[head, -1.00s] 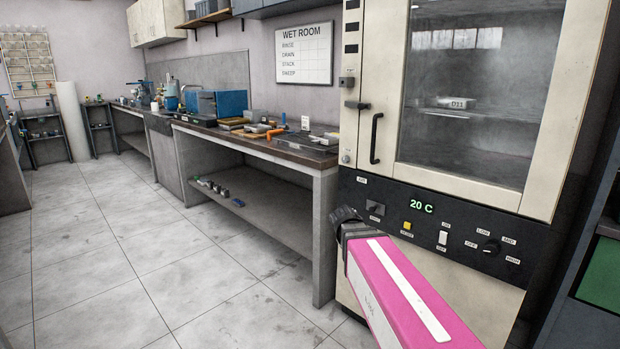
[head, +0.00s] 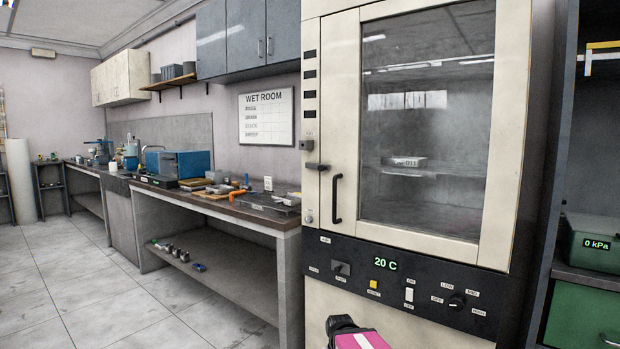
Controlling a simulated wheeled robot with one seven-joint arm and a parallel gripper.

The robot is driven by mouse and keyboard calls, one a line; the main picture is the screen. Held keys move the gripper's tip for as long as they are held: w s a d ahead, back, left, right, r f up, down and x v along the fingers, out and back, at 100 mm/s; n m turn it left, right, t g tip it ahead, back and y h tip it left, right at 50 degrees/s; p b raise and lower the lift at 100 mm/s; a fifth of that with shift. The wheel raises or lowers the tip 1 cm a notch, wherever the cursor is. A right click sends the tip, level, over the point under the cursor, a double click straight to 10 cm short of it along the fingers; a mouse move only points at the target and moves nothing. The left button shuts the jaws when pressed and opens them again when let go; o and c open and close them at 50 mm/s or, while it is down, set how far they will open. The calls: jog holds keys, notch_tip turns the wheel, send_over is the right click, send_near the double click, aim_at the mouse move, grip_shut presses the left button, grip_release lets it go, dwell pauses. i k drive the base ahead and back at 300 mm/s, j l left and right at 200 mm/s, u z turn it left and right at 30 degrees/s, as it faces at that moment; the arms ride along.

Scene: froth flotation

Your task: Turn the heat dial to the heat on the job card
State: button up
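The tall cream oven has a black control panel (head: 400,275) with a green "20 C" readout (head: 385,264). The round black heat dial (head: 457,301) is at the panel's right, with labels around it that seem to read OFF, LOW, MED and HIGH. Its pointer is too small to read surely. My gripper (head: 341,324), a dark end on my pink arm, is at the bottom edge, below and left of the dial in the picture and apart from it. No fingers can be made out. I cannot pick out a job card.
A white rocker switch (head: 409,295), a yellow button (head: 374,286) and a dark knob (head: 341,268) share the panel. The oven door (head: 420,130) is shut. A cluttered bench (head: 287,222) stands left; a green cabinet (head: 585,315) stands right. The floor at left is clear.

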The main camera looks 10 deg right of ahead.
aim_at(456, 304)
jog(key=z, duration=1.25)
